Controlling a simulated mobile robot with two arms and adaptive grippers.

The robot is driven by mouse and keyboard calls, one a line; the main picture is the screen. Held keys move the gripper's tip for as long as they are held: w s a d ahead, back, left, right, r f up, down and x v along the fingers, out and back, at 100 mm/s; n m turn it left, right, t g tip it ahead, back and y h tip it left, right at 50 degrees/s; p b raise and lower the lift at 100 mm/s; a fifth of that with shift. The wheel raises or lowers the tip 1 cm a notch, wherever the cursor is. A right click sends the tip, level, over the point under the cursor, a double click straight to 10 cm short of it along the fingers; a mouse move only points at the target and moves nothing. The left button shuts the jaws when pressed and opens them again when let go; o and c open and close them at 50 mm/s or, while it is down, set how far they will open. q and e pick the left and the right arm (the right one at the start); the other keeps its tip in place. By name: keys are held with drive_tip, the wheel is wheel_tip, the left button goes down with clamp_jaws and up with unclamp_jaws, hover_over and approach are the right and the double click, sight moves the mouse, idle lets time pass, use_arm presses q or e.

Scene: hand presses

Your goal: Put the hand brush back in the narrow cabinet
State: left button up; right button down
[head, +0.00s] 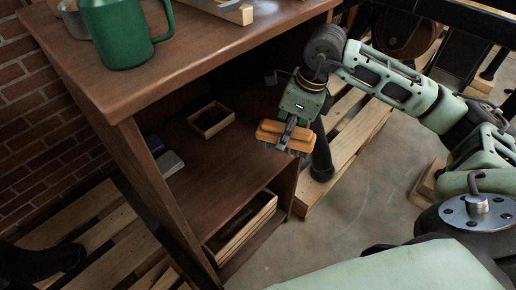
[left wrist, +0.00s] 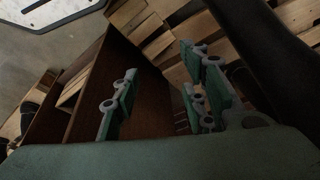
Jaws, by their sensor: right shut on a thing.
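The hand brush (head: 268,133) has an orange-brown wooden body and dark bristles underneath. My right gripper (head: 289,137) is shut on it and holds it in front of the right part of the cabinet opening in the head view. The narrow cabinet (head: 122,108) is dark brown wood with an open front and an inner shelf (head: 205,165). Whether the brush is past the front edge is hard to tell. My left gripper (left wrist: 160,95) shows in the left wrist view, its fingers apart with nothing seen between them.
A green mug (head: 120,35) stands on the cabinet top. A small open wooden box (head: 210,131) and a grey block (head: 170,163) are on the shelf. A wooden crate (head: 250,218) sits in the lower compartment. Pallets (head: 345,150) lie beside the cabinet. The shelf's front middle is clear.

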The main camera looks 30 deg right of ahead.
sight(264, 134)
drive_tip(key=w+a+f, duration=0.2)
drive_tip(key=w, duration=0.1)
drive_tip(key=w+a+f, duration=0.1)
drive_tip(key=w, duration=0.1)
drive_tip(key=shift+a+f+b, duration=0.3)
drive_tip(key=shift+b, duration=0.05)
drive_tip(key=shift+w+a+f, duration=0.4)
drive_tip(key=shift+w+f, duration=0.05)
drive_tip(key=shift+w, duration=0.1)
drive_tip(key=x, duration=0.2)
drive_tip(key=b+x, duration=0.1)
drive_tip(key=x, duration=0.1)
drive_tip(key=shift+s+d, duration=0.25)
drive_tip(key=shift+d, duration=0.05)
use_arm(q)
drive_tip(key=w+d+r+t+h, duration=0.1)
drive_tip(key=w+d+t, duration=0.1)
drive_tip(key=w, duration=0.5)
drive_tip(key=shift+w+r+t, duration=0.25)
drive_tip(key=shift+r+t, duration=0.05)
drive_tip(key=shift+t, duration=0.6)
use_arm(e)
drive_tip(key=shift+f, duration=0.1)
use_arm(q)
drive_tip(key=shift+w+d, duration=0.1)
drive_tip(key=shift+d, duration=0.05)
